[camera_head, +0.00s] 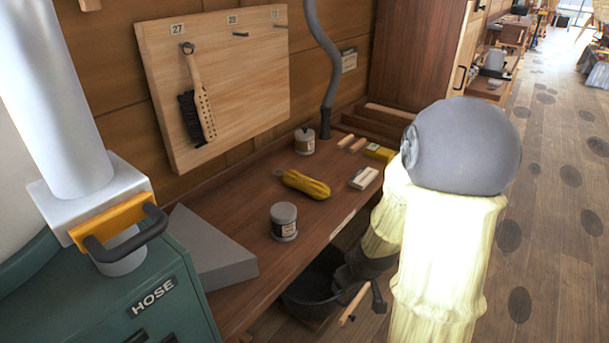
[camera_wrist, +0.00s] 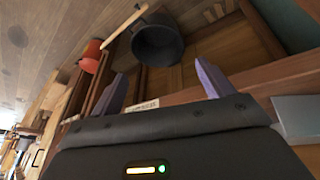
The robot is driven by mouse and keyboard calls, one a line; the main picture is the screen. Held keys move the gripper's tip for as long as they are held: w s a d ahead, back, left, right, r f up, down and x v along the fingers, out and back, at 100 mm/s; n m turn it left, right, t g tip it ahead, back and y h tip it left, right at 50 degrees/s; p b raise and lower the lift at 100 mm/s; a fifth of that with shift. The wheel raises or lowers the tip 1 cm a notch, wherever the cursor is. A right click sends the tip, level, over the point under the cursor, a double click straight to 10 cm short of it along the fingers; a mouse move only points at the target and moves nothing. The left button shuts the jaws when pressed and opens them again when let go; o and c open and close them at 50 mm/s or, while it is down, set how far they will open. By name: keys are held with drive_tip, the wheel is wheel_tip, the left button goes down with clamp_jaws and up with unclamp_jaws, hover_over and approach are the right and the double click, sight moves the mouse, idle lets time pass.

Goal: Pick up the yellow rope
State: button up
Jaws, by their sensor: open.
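The yellow rope (camera_head: 306,184) is a short bundled hank lying flat on the brown workbench (camera_head: 245,235), between two small tins. It does not show in the wrist view. My arm, in a pale yellow cover, hangs down at the right of the head view. My gripper is partly hidden there, low beside the bench's front edge and clearly apart from the rope. In the wrist view my gripper (camera_wrist: 163,85) has its two purple-grey fingers wide apart with nothing between them.
Tins (camera_head: 284,222) (camera_head: 305,141), a grey wedge (camera_head: 208,250) and a pale block (camera_head: 363,178) sit on the bench. A black bucket (camera_wrist: 158,42) stands below its edge; a red bucket (camera_wrist: 91,56) also shows. A pegboard (camera_head: 240,90) rises behind. Floor at right is clear.

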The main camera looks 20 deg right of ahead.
drive_tip(key=d+r+n+t+y+p, duration=0.1)
drive_tip(key=d+r+t+y+p, duration=0.4)
drive_tip(key=d+r+t+p, duration=0.3)
drive_tip(key=d+p, duration=0.1)
drive_tip(key=p, duration=0.2)
drive_tip(key=shift+n, duration=0.4)
drive_tip(key=shift+d+r, duration=0.1)
